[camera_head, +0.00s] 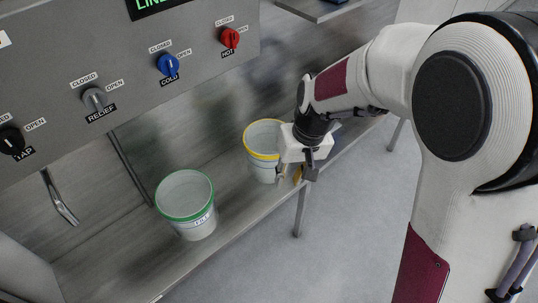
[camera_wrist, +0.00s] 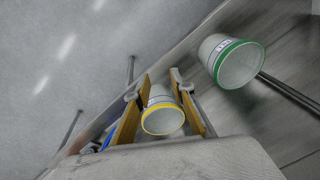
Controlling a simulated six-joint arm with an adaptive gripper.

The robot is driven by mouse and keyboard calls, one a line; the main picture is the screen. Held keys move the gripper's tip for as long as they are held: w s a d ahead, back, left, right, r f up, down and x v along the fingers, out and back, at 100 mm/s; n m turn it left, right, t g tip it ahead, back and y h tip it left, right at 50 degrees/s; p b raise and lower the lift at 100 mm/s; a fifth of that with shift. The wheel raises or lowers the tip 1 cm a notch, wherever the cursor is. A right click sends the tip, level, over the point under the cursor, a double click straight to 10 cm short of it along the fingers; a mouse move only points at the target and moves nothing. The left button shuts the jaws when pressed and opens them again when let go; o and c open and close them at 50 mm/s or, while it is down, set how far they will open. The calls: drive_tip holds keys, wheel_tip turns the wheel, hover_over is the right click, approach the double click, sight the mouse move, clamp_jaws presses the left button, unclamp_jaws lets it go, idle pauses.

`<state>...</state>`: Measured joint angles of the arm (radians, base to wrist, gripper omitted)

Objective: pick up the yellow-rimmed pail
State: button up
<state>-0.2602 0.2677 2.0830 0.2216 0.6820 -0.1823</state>
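The yellow-rimmed pail (camera_head: 262,165) is a pale bucket standing upright on the metal bench, beyond the green-rimmed pail in the head view. My gripper (camera_head: 291,178) is at its right side, close to the bench's front edge, and hides part of its right side. In the wrist view the yellow-rimmed pail (camera_wrist: 163,119) shows between my two spread, yellow-padded fingers (camera_wrist: 160,82). The gripper looks open. I cannot tell whether either finger touches the pail.
A green-rimmed pail (camera_head: 188,215) with a label stands nearer on the bench (camera_head: 120,262); it also shows in the wrist view (camera_wrist: 222,62). Above is a grey panel with several knobs, including blue (camera_head: 168,64) and red (camera_head: 230,38). Open floor lies to the right.

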drive_tip(key=w+a+f+n+t+y, duration=0.1)
drive_tip(key=w+a+f+n, duration=0.1)
drive_tip(key=w+a+f, duration=0.85)
drive_tip(key=w+n+t, duration=0.1)
drive_tip(key=w+t, duration=0.2)
drive_tip(key=w, duration=0.7)
drive_tip(key=shift+w+a+r+n+y, duration=0.15)
drive_tip(key=shift+w+a+n+y, duration=0.15)
drive_tip(key=shift+w, duration=0.05)
drive_tip(key=shift+x, duration=1.3)
drive_tip(key=shift+x, duration=2.6)
